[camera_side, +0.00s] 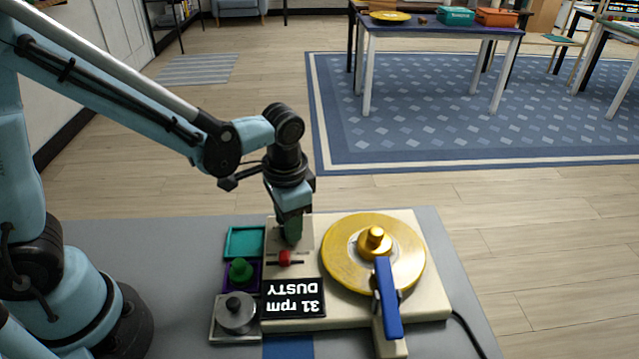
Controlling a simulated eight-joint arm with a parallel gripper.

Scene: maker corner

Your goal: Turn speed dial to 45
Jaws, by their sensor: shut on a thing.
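The turntable's cream base (435,275) carries a gold platter (345,262) and a display (293,298). The display reads "31 rpm" and "DUSTY", upside down in this view. My gripper (291,238) points down over the base's far left part. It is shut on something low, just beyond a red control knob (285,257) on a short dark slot. The fingers, with dark green showing at their ends, hide what is between them. I cannot make out the speed dial or its setting.
A blue-handled arm (386,297) lies across the platter's near side. Left of the base are an empty teal tray (244,242), a purple tray with a green knobbed piece (240,272), and a grey knobbed piece (236,312). A black cable (468,333) runs right.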

